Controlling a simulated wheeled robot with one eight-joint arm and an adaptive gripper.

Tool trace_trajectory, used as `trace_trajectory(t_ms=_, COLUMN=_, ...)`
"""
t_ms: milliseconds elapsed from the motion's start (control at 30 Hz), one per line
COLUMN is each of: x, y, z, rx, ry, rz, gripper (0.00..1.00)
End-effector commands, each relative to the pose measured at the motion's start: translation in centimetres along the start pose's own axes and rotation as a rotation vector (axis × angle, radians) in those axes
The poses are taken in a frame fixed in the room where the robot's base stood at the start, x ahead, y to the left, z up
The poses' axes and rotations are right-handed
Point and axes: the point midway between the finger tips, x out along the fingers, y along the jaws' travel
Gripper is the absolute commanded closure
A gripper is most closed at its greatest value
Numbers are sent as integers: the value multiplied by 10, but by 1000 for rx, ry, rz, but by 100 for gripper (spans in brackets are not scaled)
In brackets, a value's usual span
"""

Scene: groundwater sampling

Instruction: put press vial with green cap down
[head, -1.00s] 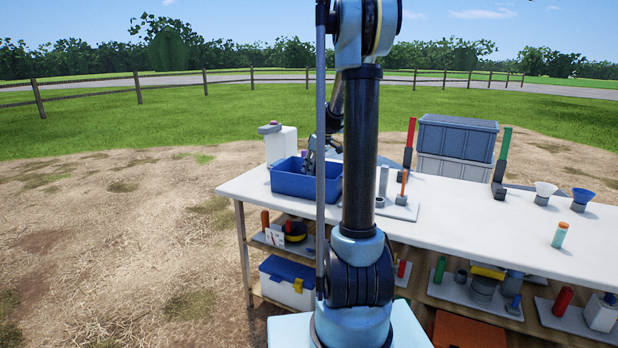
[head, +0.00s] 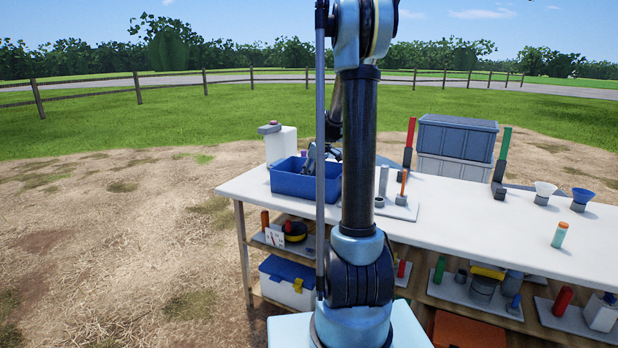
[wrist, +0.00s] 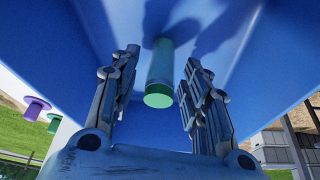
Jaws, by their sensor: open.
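A green vial (wrist: 160,68) with a bright green end cap (wrist: 158,100) is inside the blue bin (wrist: 245,62) in the wrist view. My gripper (wrist: 160,56) is open, with one finger on each side of the vial and visible gaps between. I cannot tell whether the vial's far end rests on the bin's surface. In the head view, the blue bin (head: 292,185) stands on the table's left end. My gripper (head: 312,156) reaches into it, partly hidden by my arm, and the vial is hidden there.
A white jug (head: 281,143) stands behind the bin. A rack plate (head: 403,211) with upright tubes is to its right. The table's front middle is clear.

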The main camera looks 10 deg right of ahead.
Motion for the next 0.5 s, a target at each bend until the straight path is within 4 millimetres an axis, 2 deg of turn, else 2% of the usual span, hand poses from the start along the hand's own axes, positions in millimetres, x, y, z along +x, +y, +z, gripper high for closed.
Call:
trace_trajectory(t_ms=133, x=-4, y=0, z=-1, rx=0, ry=0, rz=0, gripper=57)
trace_trajectory(t_ms=267, x=-18, y=0, z=0, rx=1, ry=0, rz=0, gripper=57)
trace_trajectory(t_ms=500, x=-61, y=-1, z=0, rx=0, ry=0, rz=0, gripper=57)
